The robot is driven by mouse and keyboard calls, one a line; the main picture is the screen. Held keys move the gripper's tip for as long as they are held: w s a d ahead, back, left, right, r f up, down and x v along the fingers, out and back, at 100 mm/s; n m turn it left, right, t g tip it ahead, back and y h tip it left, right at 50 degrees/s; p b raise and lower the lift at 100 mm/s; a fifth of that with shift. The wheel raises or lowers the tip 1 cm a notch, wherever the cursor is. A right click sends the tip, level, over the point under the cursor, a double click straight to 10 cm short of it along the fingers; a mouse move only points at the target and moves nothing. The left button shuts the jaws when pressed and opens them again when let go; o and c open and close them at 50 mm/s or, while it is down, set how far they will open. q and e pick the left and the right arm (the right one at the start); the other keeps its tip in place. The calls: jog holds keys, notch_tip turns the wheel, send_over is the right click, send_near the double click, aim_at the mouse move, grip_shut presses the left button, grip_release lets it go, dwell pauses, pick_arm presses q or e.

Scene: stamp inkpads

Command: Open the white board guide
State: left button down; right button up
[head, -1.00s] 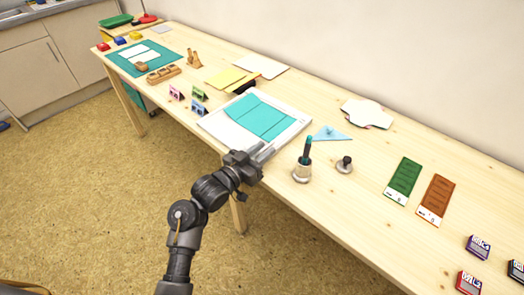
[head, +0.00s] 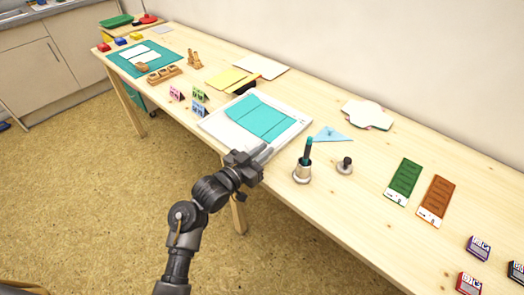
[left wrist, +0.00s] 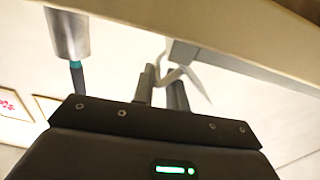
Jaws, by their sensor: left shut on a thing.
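The white board guide (head: 213,125) lies on the table in the head view, a flat white board with a teal sheet (head: 262,119) on it. My left gripper (head: 264,153) is at the board's near edge, close to its front right corner. In the left wrist view my left gripper (left wrist: 163,80) is shut on a thin pale piece (left wrist: 190,75), which looks like part of the guide. Its exact shape and where it joins the board are hard to make out. My right gripper does not show.
A bell (head: 303,168) with a teal handle and a small knobbed stamp (head: 345,165) stand right of my left gripper. A light blue triangle (head: 331,134) lies behind them. Small pink, green and blue cards (head: 198,103) stand left of the board. The table's front edge is close below the gripper.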

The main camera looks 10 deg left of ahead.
pick_arm(q)
jog(key=m, duration=0.1)
jog(key=s+d+m, duration=0.1)
jog(key=m, duration=0.1)
jog(key=shift+f, duration=0.4)
jog(key=m, duration=0.2)
jog(key=shift+s+d+f+m, duration=0.1)
jog(key=shift+d+f+m, duration=0.15)
jog(key=shift+m, duration=0.05)
jog(key=shift+s+d+f+m, duration=0.1)
jog(key=shift+f+m, duration=0.05)
jog(key=shift+m, duration=0.5)
jog(key=shift+s+d+f+m, duration=0.1)
jog(key=shift+m, duration=0.55)
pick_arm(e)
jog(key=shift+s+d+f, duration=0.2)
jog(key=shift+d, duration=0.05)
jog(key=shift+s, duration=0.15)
